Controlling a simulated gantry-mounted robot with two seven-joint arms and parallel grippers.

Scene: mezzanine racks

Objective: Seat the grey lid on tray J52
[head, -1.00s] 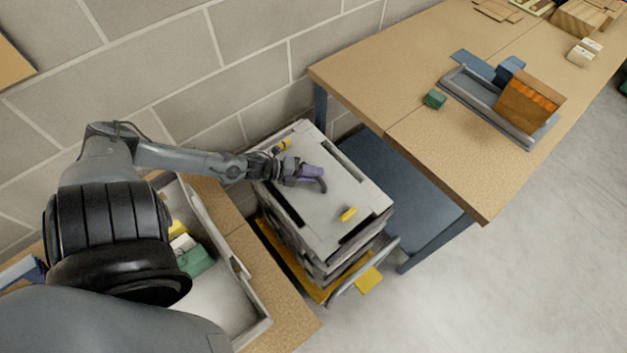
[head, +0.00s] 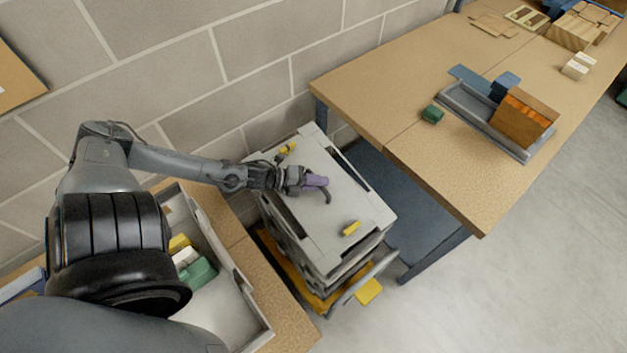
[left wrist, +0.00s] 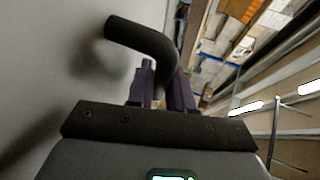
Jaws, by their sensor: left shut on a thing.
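The grey lid (head: 335,195) lies flat-looking on top of a stack of grey trays (head: 315,268), with dark slots along its edges and yellow latches (head: 350,228) at two ends. I cannot tell whether it sits flush, and no J52 label is readable. My left gripper (head: 316,182), with purple fingers, is over the middle of the lid. It is shut on the lid's dark curved handle (head: 327,194); the handle also shows bent between the fingers in the left wrist view (left wrist: 145,38), beside the lid's plain grey face (left wrist: 45,70). My right gripper is not in view.
The stack stands on a yellow dolly (head: 285,277) with a grey hoop handle (head: 365,282). A table (head: 420,150) with a loaded grey tray (head: 470,108) is close on the right. An open bin (head: 258,310) is on the left. A block wall is behind; floor is free at lower right.

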